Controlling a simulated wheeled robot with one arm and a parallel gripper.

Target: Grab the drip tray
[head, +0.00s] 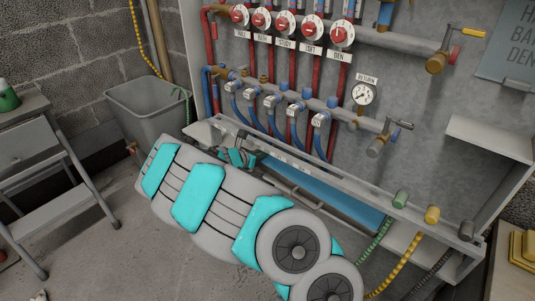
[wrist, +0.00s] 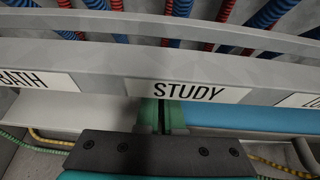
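The drip tray seems to be the long shallow blue thing (head: 330,192) low in the bench frame under the valves; a blue surface also shows at the right in the wrist view (wrist: 250,121). A grey bar like a handle (head: 292,191) runs along its near side, partly covered by my arm. My gripper (head: 240,156) is at the left end of the tray, by the front rail. In the wrist view its green-sided fingers (wrist: 162,112) are close together below the STUDY label, with only a narrow dark strip between them. I see nothing clearly held; the rail hides the tips.
The labelled front rail (wrist: 174,86) crosses just above my fingers. A pale shelf surface (wrist: 75,108) lies left of them. Yellow and green hoses (head: 401,262) hang at the right. A grey bin (head: 150,107) and a step stool (head: 45,150) stand left; some floor between is clear.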

